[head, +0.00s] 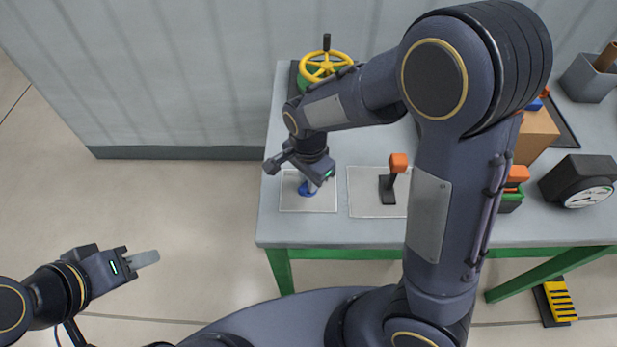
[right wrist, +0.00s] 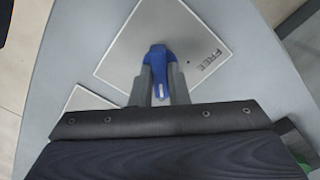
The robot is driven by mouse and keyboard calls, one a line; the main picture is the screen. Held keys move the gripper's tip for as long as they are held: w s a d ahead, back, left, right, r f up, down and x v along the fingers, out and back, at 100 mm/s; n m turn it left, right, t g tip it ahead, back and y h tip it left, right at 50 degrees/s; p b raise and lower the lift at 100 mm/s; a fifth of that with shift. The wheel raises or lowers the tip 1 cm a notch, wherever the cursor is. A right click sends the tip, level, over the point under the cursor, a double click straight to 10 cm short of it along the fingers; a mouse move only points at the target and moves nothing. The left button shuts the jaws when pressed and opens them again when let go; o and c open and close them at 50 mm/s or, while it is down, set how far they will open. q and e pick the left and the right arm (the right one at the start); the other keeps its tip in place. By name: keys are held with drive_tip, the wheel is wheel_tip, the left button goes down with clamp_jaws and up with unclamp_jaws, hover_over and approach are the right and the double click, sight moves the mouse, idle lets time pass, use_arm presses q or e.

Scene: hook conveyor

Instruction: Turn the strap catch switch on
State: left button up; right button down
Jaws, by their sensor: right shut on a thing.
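A blue switch (head: 306,188) stands on a pale plate (head: 292,204) at the left of the grey table. In the right wrist view the blue switch (right wrist: 158,58) sits on the same plate (right wrist: 195,30), which has the word FREE printed near one edge. My right gripper (right wrist: 161,82) is shut on the blue switch, with one grey finger on each side. In the head view my right gripper (head: 313,182) reaches down over the plate and partly hides the switch. My left gripper (head: 145,259) is over the floor at the lower left, away from the table; its finger gap does not show.
An orange-topped lever (head: 398,163) stands on a second plate (head: 365,205) just right of the switch. A yellow handwheel (head: 326,66) is behind. My right arm hides part of the table. A black gauge (head: 580,182) and grey bin (head: 585,80) are at the right.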

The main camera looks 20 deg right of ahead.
drive_tip(key=c, duration=1.4)
unclamp_jaws()
wheel_tip(320, 180, up, 8)
drive_tip(key=shift+f, duration=0.1)
